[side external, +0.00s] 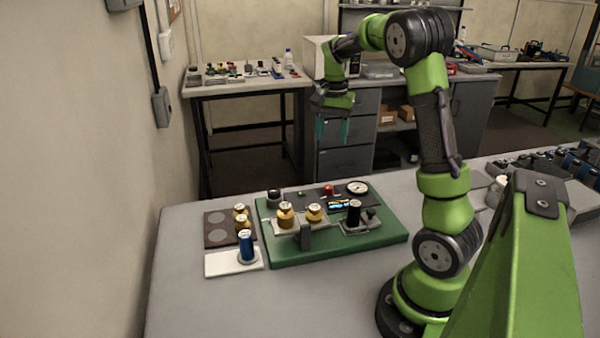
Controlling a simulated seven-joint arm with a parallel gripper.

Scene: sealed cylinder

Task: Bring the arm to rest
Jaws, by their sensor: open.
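My gripper (332,130) hangs in the air at the end of my raised green arm, its teal fingers pointing down and apart, with nothing between them. It appears above and behind the green board (290,255) on the grey table. On the board stand two brass-coloured parts with pale tops (286,215), a black cylinder (354,212), a round gauge (357,187), a red button (328,189) and a small lit display. Nothing touches my gripper.
Left of the board, a dark tray (215,229) holds brass parts, and a blue cylinder (246,246) stands on a white plate (222,263). Dark items crowd the table's right side. The table's front left is clear. Benches and a drawer cabinet (345,150) stand behind.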

